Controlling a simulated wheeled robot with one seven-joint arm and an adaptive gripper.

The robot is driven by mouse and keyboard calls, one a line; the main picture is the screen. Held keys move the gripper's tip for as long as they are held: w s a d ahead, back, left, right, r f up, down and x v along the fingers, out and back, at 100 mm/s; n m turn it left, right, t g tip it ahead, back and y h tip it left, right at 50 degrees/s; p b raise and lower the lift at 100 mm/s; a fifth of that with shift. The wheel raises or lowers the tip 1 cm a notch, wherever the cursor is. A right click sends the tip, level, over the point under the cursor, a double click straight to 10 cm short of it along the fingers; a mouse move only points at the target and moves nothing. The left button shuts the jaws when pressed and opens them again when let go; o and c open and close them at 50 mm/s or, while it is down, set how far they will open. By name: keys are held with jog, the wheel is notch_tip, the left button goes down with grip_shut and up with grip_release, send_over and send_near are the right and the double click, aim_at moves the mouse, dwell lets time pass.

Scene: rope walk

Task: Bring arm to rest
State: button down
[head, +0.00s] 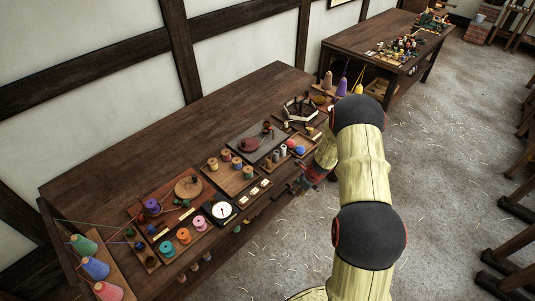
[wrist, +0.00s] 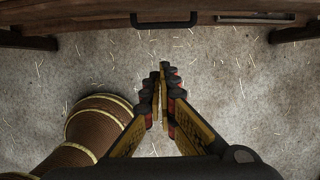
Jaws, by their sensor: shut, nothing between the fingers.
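My gripper (wrist: 160,86) shows in the wrist view with its fingertips together, shut and empty. It points down over the bare floor, in front of a dark wooden edge with a black handle (wrist: 165,20). In the head view my pale, banded arm with dark joints reaches out from the bottom right. Its far end is near the front edge of the long dark table (head: 115,165), where my gripper (head: 303,186) is small and partly hidden by the arm.
Spools, trays and a white dial (head: 221,210) crowd the table's front half; its back strip is bare. A second table (head: 370,38) with more goods stands beyond. A brown banded round object (wrist: 98,128) is at the gripper's left.

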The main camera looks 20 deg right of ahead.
jog(key=s+a+r+n+g+y, duration=0.2)
jog(key=s+a+r+n, duration=0.1)
jog(key=s+a+n, duration=0.65)
jog(key=s+a+r+n+t+h+b, duration=0.1)
jog(key=s+a+r+n, duration=0.3)
jog(key=r, duration=0.8)
jog(key=s+a+r+n+t+h+b, duration=0.1)
jog(key=s+a+r+n+b, duration=0.3)
jog(key=s+r+n, duration=0.5)
jog(key=s+a+r+n+t+h+b, duration=0.1)
jog(key=s+a+r+n, duration=0.4)
jog(key=r, duration=1)
jog(key=s+n+t+b, duration=0.1)
jog(key=n, duration=0.2)
jog(key=shift+s+a+n+b, duration=0.35)
jog(key=shift+b, duration=0.05)
jog(key=c, duration=2.6)
grip_release()
